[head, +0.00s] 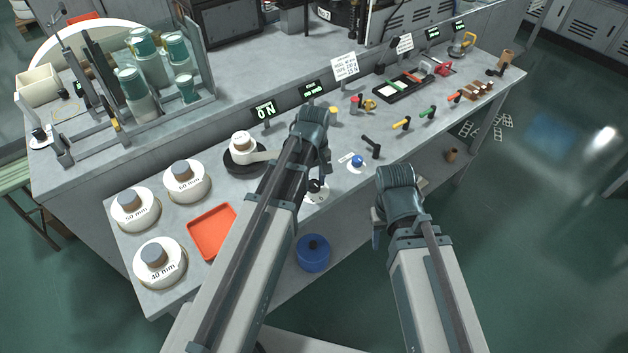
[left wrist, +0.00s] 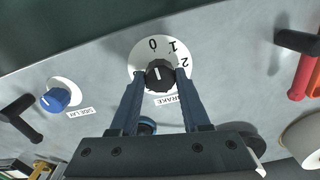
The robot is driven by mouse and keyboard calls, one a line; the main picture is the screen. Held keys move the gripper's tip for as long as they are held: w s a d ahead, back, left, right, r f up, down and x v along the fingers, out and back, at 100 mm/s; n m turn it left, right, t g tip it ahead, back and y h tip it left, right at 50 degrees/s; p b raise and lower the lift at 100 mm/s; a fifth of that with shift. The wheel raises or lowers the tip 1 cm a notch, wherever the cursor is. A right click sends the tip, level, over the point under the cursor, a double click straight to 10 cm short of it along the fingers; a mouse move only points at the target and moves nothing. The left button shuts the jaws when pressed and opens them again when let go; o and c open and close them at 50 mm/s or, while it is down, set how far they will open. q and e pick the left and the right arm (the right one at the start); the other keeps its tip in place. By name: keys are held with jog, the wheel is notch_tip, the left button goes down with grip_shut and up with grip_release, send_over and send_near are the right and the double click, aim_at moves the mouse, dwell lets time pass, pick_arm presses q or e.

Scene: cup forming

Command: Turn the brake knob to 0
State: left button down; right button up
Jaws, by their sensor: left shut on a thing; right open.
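The brake knob (left wrist: 160,76) is black with a white pointer line and sits on a round white dial (left wrist: 139,56) marked 0, 1 and 2. The pointer line tilts slightly left of vertical, roughly at the 0. My left gripper (left wrist: 160,73) is shut on the knob, one finger on each side. In the head view the dial (head: 318,197) shows at the bench's front edge, and the black knob is mostly hidden by my left gripper (head: 316,180). My right gripper (head: 377,236) is open and empty, in front of the bench edge.
An orange tray (head: 213,232) and white rings lie to the left. A blue pot (head: 313,253) is below the bench edge.

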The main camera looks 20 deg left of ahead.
aim_at(314, 184)
pick_arm(q)
jog(key=shift+c, duration=1.9)
grip_release()
notch_tip(314, 184, up, 14)
jog(key=p, duration=1.3)
jog(key=shift+p, duration=0.4)
jog(key=shift+f, duration=0.1)
jog(key=s+d+f+m+y+b, duration=0.1)
jog(key=s+d+f+m+b, duration=0.2)
jog(key=s+d+m, duration=0.7)
jog(key=s+m, duration=0.2)
jog(key=s, duration=0.2)
jog(key=shift+f+b, duration=0.2)
jog(key=shift+b, duration=0.1)
